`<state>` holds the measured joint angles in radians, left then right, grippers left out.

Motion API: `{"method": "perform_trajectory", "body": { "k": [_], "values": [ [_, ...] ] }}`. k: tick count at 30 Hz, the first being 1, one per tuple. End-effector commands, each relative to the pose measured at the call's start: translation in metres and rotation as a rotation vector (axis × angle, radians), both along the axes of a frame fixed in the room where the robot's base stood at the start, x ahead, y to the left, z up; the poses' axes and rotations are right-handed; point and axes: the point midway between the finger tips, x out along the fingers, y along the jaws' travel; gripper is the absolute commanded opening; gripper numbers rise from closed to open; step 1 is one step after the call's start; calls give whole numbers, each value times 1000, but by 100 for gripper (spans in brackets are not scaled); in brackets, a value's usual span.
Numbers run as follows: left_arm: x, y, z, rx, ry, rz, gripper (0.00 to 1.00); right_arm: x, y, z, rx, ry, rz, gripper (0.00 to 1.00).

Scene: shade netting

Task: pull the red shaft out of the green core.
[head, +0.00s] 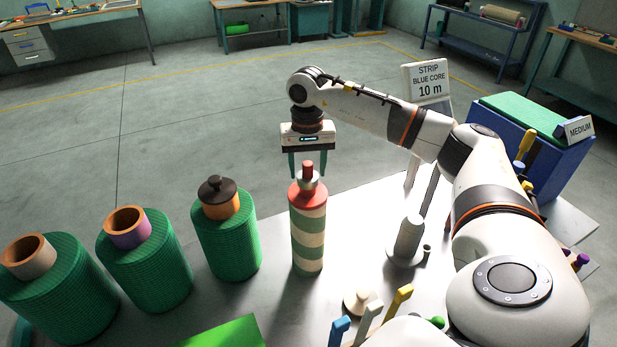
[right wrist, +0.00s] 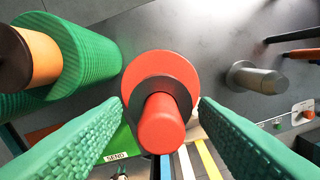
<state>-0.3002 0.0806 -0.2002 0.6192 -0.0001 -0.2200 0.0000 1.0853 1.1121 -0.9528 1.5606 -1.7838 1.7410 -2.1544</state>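A red shaft (head: 308,168) stands upright out of a grey collar on the red top of a green-and-cream striped roll (head: 309,233). In the right wrist view the shaft (right wrist: 162,123) points toward the camera from a dark ring and a wider red disc (right wrist: 160,64). No separate green core shows in the striped roll; I cannot tell whether one is inside. My right gripper (head: 307,172) points down with its green fingers apart, one on each side of the shaft. In the right wrist view gaps show between shaft and fingers. My left gripper is out of view.
Three green rolls stand left, one with an orange core (head: 221,205) and dark knob, others with purple (head: 128,229) and tan (head: 28,257) cores. A grey spindle (head: 409,238) stands right. A sign (head: 428,82) reads "STRIP BLUE CORE 10 m". A blue bin (head: 545,150) is behind my right arm.

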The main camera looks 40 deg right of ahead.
Motion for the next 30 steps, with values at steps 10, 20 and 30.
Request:
{"method": "perform_trajectory", "body": {
  "k": [10,20,30],
  "values": [
    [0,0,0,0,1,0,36,1,0,2,1,-4,0,4],
    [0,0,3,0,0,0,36,1,0,6,1,-4,0,0],
    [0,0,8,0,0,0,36,1,0,12,2,-5,0,0]
  ]
}}
